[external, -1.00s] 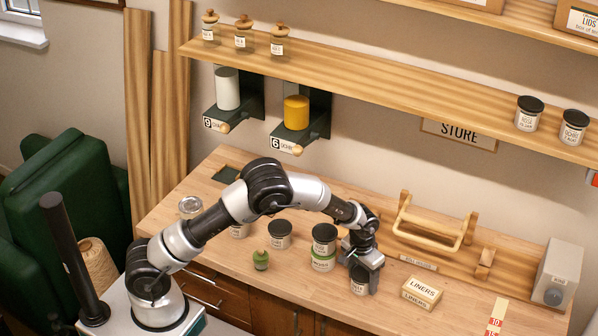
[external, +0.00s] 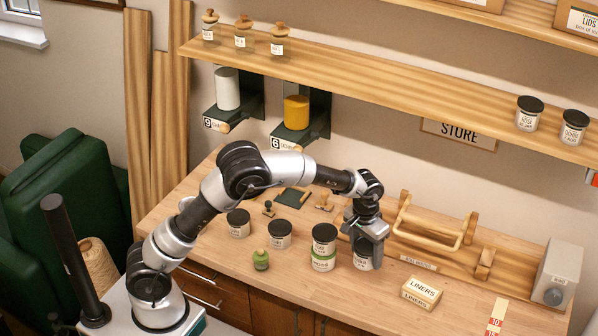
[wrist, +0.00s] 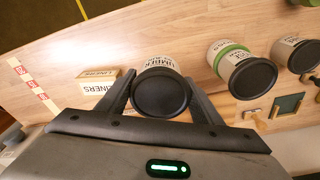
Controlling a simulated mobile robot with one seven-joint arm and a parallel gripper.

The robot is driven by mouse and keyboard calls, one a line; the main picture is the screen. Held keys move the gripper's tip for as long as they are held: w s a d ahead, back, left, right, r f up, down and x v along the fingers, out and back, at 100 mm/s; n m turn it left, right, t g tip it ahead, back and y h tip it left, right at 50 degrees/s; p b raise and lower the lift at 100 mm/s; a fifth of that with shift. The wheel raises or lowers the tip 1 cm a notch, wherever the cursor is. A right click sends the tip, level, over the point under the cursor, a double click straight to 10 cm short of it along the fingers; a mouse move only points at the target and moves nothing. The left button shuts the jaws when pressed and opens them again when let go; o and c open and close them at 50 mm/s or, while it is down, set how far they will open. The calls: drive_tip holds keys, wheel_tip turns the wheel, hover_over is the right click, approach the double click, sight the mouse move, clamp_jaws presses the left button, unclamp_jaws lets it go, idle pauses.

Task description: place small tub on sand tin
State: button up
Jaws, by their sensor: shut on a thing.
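My gripper (external: 364,250) is shut on a white tin with a dark lid (wrist: 160,92). Its label reads UMBER in the wrist view, and the tin also shows below my gripper in the external view (external: 362,263). It appears held a little above the bench. Left of it stands a stack: a dark-lidded tub (external: 324,235) on a tin with a green band (external: 323,254). The stack also shows in the wrist view (wrist: 232,60). Two more dark-lidded tins (external: 279,236) (external: 238,224) stand further left. I cannot read which is the sand tin.
A green knobbed object (external: 260,260) stands near the front edge. A LINERS box (external: 421,292) lies to the right, with a wooden rack (external: 435,228) behind it. A dark pad (external: 293,197) and small stamps lie behind the tins.

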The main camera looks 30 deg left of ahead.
sight(367, 244)
wheel_tip(367, 244, up, 16)
drive_tip(key=f, duration=0.1)
drive_tip(key=w+a+n+y, duration=0.1)
drive_tip(key=w+a+n, duration=0.3)
drive_tip(key=a, duration=1)
drive_tip(key=w+a+n, duration=0.4)
drive_tip(key=a+n, duration=0.1)
drive_tip(key=a, duration=0.8)
drive_tip(key=s+a+n, duration=0.3)
drive_tip(key=a+n, duration=0.1)
drive_tip(key=a, duration=0.7)
drive_tip(key=s+a+n+g+y+p, duration=0.1)
drive_tip(key=s+a+n, duration=0.3)
drive_tip(key=a, duration=0.6)
drive_tip(key=s+a+n, duration=0.3)
drive_tip(key=a+n, duration=0.1)
drive_tip(key=a, duration=0.7)
drive_tip(key=f, duration=1)
drive_tip(key=shift+s+d+f, duration=0.2)
drive_tip(key=shift+s, duration=0.05)
drive_tip(key=shift+f, duration=2.35)
drive_tip(key=shift+f+b, duration=0.1)
drive_tip(key=shift+b, duration=0.2)
